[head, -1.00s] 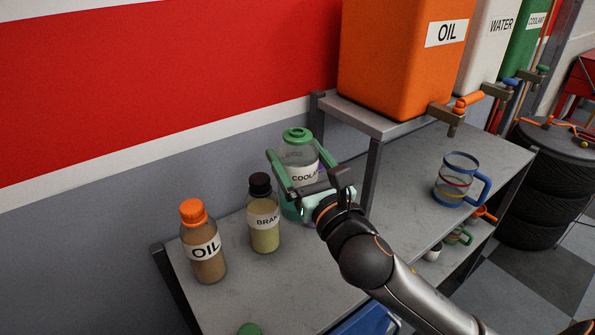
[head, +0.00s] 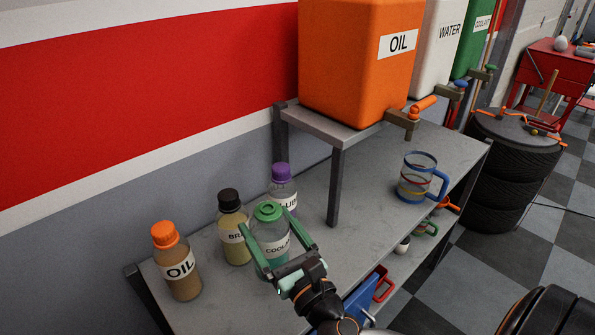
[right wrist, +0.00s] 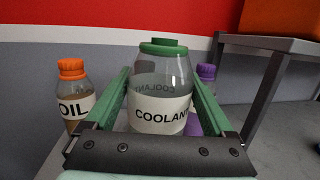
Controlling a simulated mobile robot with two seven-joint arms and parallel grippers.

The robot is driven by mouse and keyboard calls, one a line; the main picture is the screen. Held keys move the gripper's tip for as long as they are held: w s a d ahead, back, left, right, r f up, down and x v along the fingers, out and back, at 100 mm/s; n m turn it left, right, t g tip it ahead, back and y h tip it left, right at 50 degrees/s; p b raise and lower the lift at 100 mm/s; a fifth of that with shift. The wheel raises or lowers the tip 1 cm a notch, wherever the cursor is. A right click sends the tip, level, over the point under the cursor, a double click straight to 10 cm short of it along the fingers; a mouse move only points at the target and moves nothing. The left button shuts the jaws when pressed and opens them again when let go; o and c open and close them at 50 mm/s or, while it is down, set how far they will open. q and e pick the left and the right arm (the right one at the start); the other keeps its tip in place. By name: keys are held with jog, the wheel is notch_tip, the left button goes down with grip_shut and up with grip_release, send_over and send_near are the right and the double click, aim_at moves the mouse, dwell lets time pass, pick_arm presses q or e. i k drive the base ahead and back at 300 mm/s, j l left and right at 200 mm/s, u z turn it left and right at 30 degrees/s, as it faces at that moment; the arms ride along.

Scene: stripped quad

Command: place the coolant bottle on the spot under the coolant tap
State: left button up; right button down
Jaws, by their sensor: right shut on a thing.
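The coolant bottle (head: 271,241) is clear with a green cap and a white label. My right gripper (head: 264,219) is shut on it, one green finger on each side. The bottle is upright over the left part of the bench; I cannot tell whether its base touches the top. In the right wrist view the bottle (right wrist: 160,105) stands between the fingers. The spot under that tap cannot be made out. My left gripper is out of view.
An oil bottle (head: 177,263), a brake bottle (head: 233,228) and a purple-capped bottle (head: 283,187) stand close by. The raised rack's leg (head: 334,188) and the oil tank (head: 350,60) are to the right. A banded jug (head: 416,181) stands farther along the bench (head: 372,165).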

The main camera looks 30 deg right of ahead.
aim_at(462, 150)
jog(key=k+l, duration=0.1)
jog(key=l, duration=0.25)
jog(key=k+l+z, duration=0.1)
jog(key=l, duration=0.25)
jog(key=k+l, duration=0.15)
jog(key=l, duration=0.2)
jog(key=l+z, duration=0.15)
jog(key=l, duration=0.55)
jog(key=l+z, duration=0.1)
jog(key=l, duration=0.3)
jog(key=i+l, duration=0.15)
jog(key=l, duration=0.2)
jog(key=i+l, duration=0.2)
jog(key=i+l+z, duration=0.15)
jog(key=i, duration=0.3)
